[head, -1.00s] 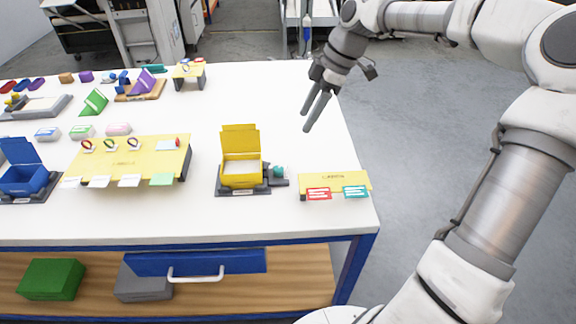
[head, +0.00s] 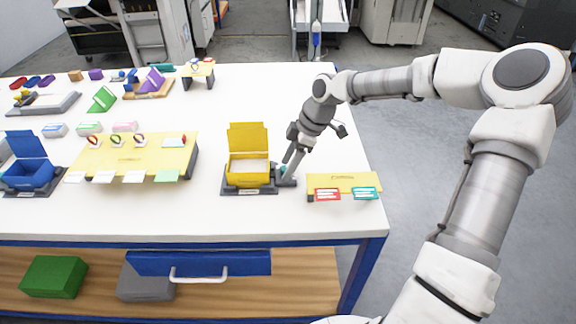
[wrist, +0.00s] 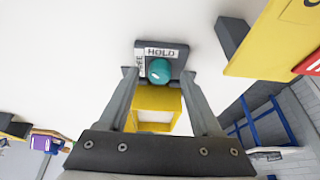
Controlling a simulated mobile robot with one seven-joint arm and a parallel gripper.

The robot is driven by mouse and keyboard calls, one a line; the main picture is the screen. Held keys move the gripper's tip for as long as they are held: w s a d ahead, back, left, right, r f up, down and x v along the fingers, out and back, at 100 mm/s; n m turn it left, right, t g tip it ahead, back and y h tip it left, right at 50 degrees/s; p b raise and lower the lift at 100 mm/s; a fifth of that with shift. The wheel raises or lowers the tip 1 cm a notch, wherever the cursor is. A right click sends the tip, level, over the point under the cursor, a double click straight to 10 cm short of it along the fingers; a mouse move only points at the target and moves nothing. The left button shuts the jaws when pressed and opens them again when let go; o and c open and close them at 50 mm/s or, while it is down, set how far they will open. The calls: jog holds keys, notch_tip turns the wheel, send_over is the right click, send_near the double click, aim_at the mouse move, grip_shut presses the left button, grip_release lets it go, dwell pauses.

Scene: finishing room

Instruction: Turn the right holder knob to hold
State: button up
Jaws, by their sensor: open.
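The right holder is a dark base (head: 240,190) bearing a yellow open-lidded box (head: 248,172). Its knob is round and teal (wrist: 160,70), on a dark plate at the box's right side; in the head view only a sliver of the knob (head: 284,169) shows beside my finger. The plate carries a HOLD label (wrist: 161,53) and, at a right angle to it, a partly hidden label that seems to read FREE (wrist: 141,66). My gripper (head: 288,173) is open, its fingers on either side of the knob in the wrist view. I cannot tell whether they touch it.
A yellow stand (head: 343,182) with red and teal cards is close to the right of my gripper. A blue box (head: 28,175) in a similar holder stands at far left. A yellow board (head: 135,158) lies between. The table behind the yellow box is clear.

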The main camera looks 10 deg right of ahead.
jog(key=shift+a+f, duration=0.1)
jog(key=shift+f, duration=0.05)
jog(key=shift+c, duration=0.2)
grip_shut()
jog(key=shift+m, duration=0.3)
jog(key=m+t, duration=0.1)
jog(key=m, duration=0.2)
jog(key=shift+s+m+h, duration=0.1)
jog(key=shift+m+h, duration=0.3)
jog(key=shift+a+m+t+h+b, duration=0.1)
jog(key=shift+m+t+h+b, duration=0.25)
jog(key=shift+m, duration=0.75)
jog(key=shift+m+t+h+b, duration=0.2)
jog(key=shift+m+t, duration=0.25)
jog(key=shift+m, duration=0.65)
